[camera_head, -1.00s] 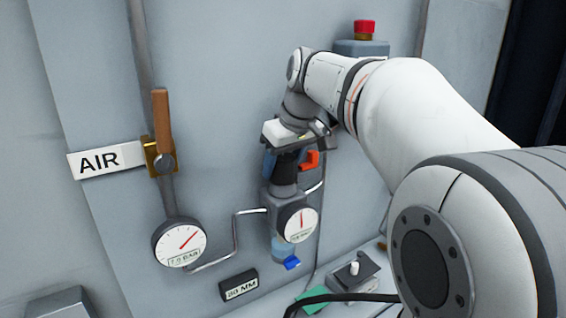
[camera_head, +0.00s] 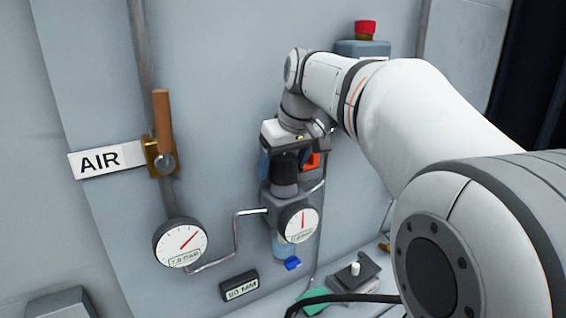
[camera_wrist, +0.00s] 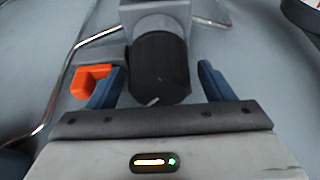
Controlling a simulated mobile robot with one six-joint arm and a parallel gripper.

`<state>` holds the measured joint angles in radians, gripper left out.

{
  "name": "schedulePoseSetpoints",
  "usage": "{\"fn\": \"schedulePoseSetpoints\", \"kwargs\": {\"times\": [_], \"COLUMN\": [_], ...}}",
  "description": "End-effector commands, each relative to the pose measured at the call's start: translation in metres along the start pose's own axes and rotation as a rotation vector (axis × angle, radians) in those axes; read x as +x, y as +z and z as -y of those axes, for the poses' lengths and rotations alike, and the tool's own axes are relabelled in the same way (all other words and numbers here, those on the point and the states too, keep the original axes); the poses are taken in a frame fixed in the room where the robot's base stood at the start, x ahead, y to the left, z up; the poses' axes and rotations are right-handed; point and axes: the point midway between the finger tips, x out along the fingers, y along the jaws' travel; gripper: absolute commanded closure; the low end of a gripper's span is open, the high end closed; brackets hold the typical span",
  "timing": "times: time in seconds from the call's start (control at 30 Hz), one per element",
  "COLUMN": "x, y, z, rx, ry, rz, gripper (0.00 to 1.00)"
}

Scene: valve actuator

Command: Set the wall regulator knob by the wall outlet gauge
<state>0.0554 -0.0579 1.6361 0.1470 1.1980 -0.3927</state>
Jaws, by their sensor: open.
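The wall regulator (camera_head: 283,202) has a black knob (camera_head: 285,167) on top, a round white gauge (camera_head: 299,223) on its front and a clear bowl below. The gauge needle points nearly straight up; its small print is too blurred to read. My gripper (camera_head: 285,158) is above the knob with its blue fingers open. In the wrist view, the black knob (camera_wrist: 160,68) with a short pale mark sits between my open gripper's fingers (camera_wrist: 160,85).
An orange part (camera_wrist: 90,80) sits close beside my left finger in the wrist view. A second gauge (camera_head: 180,242), an AIR sign (camera_head: 100,159) and a brown-handled valve (camera_head: 162,125) are at left. A pipe (camera_head: 236,235) joins gauge and regulator. A red-topped box (camera_head: 362,45) is above.

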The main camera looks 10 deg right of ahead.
Motion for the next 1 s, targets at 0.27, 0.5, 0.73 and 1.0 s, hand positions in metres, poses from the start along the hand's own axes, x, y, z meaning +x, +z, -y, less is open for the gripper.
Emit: {"fn": "schedulePoseSetpoints", "kwargs": {"times": [0.27,0.5,0.73,1.0], "x": [-0.032,-0.068,-0.078,-0.075], "y": [0.0,-0.001,0.0,0.004], "z": [-0.001,0.0,0.0,0.001], "rx": [0.001,0.0,0.0,0.005], "ry": [0.002,0.001,0.0,0.001], "rz": [-0.005,-0.003,0.0,0.002], "gripper": [0.25,0.25,0.25,0.25]}}
